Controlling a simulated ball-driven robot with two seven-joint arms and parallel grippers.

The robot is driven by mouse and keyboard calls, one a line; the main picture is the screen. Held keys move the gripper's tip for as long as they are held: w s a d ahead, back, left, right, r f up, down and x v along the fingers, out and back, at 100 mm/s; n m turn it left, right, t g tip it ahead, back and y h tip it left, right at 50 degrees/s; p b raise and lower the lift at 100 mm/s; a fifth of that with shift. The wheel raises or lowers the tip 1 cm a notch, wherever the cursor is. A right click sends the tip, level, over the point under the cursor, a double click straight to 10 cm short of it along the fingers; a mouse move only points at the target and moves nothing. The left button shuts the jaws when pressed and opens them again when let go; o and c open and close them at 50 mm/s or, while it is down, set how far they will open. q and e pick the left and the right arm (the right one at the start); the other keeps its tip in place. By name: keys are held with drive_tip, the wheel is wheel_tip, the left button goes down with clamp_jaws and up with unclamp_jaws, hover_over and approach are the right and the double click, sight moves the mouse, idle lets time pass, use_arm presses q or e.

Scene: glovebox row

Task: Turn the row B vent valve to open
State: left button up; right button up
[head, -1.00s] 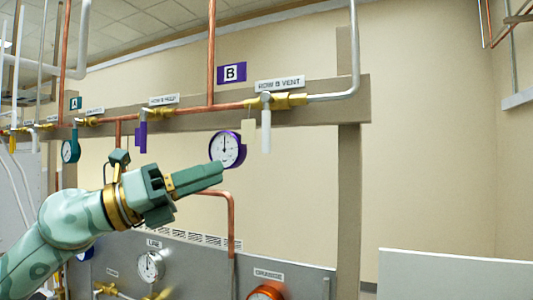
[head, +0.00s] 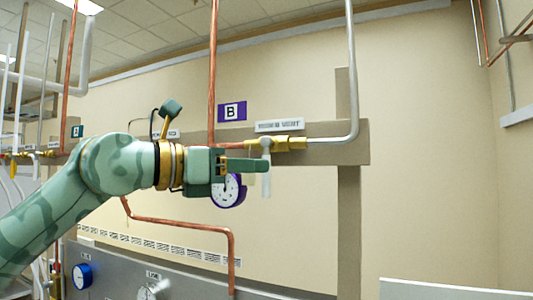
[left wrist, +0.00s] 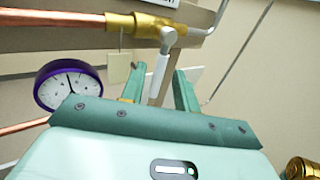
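The row B vent valve has a brass body (head: 290,143) on the wall pipe under a blurred label plate (head: 280,125). Its pale lever (head: 266,184) hangs straight down, across the pipe's line. In the left wrist view the lever (left wrist: 160,74) hangs below the brass body (left wrist: 134,25). My left gripper (head: 262,166) is level with the lever, just below the valve body. In the left wrist view its two fingers (left wrist: 158,84) stand apart, one on each side of the lever. I cannot tell whether either finger touches it. My right gripper is not in view.
A purple-rimmed gauge (head: 228,190) hangs close below my left gripper; it also shows in the left wrist view (left wrist: 68,86). A purple B sign (head: 232,111) is above. A copper pipe (head: 213,75) rises behind.

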use_arm(q)
drive_tip(key=p+x, duration=0.1)
drive_tip(key=x, duration=0.3)
clamp_jaws()
drive_tip(key=n+t+b, duration=0.1)
drive_tip(key=n+b, duration=0.1)
drive_tip(key=b, duration=0.3)
drive_tip(key=d+n+t+h+b, duration=0.1)
drive_tip(key=n+b, duration=0.1)
drive_tip(key=b, duration=0.4)
drive_tip(key=s+d+n+t+h+b, duration=0.1)
drive_tip(key=n+b, duration=0.2)
drive_tip(key=b, duration=0.3)
drive_tip(key=shift+r+t, duration=0.35)
drive_tip(key=shift+t, duration=0.05)
drive_tip(key=shift+r, duration=0.1)
